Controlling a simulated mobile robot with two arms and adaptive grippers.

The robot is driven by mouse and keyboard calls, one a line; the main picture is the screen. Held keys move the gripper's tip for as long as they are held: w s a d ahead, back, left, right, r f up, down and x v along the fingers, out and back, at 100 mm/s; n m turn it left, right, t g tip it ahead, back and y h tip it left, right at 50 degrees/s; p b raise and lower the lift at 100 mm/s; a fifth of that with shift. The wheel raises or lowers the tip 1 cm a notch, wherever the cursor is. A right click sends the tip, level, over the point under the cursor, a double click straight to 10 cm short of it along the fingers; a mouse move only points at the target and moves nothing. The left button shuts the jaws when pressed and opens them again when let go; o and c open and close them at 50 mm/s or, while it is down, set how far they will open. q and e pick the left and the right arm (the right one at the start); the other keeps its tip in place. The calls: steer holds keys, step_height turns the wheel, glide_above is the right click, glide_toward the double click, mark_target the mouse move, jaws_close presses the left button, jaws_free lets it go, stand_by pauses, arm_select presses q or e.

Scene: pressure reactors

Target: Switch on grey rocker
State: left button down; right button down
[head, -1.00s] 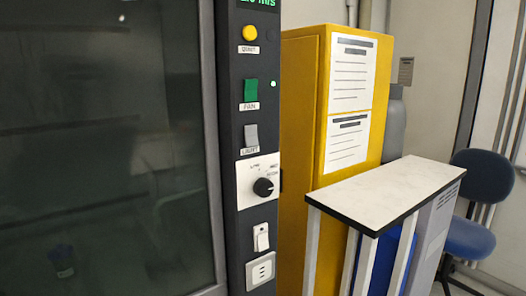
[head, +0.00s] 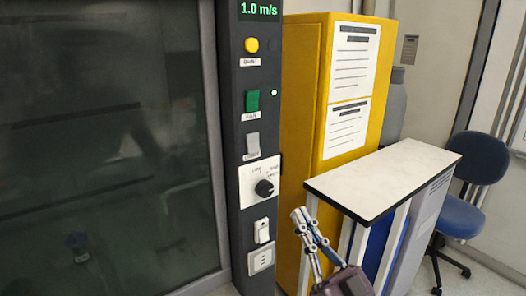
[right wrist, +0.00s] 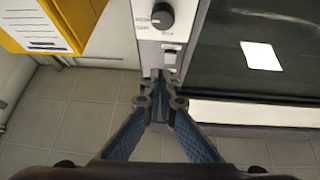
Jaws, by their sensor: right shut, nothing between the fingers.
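The grey rocker (head: 253,144) sits on the dark control column (head: 237,190), below the green rocker (head: 252,101) and above the black dial (head: 264,188). Its label below is blurred. My right gripper (head: 302,217) is at the lower middle of the head view, fingers together and empty, pointing up, lower than the grey rocker and to its right. In the right wrist view the closed fingertips (right wrist: 160,76) are in front of the column's lower part, below the dial (right wrist: 160,14). I cannot make out the grey rocker there. My left gripper is not in view.
A white rocker (head: 262,230) and a socket (head: 261,259) are low on the column. A yellow button (head: 251,45) and a display reading 1.0 m/s (head: 259,10) are above. A yellow cabinet (head: 300,120) and white-topped stand (head: 385,178) are right of the column.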

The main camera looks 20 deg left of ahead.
mark_target(254, 145)
steer(key=s+r, duration=0.1)
steer(key=s+r+y, duration=0.1)
steer(key=r, duration=0.1)
steer(key=shift+a+r+n+g, duration=0.1)
steer(key=shift+a+n+g, duration=0.1)
steer(key=shift+n+g, duration=0.15)
steer(key=shift+w+r, duration=0.1)
steer(key=shift+w+a+f+p+x, duration=0.3)
steer(key=shift+p+x, duration=0.75)
steer(key=shift+x, duration=1.1)
steer(key=shift+a+f+p+x, duration=0.15)
steer(key=shift+f+p+x, duration=0.3)
steer(key=shift+p+x, duration=1.15)
steer(key=shift+w+a+f+p+x, duration=0.2)
steer(key=shift+f+p+x, duration=0.25)
steer(key=shift+x, duration=2.2)
steer(key=shift+r, duration=0.1)
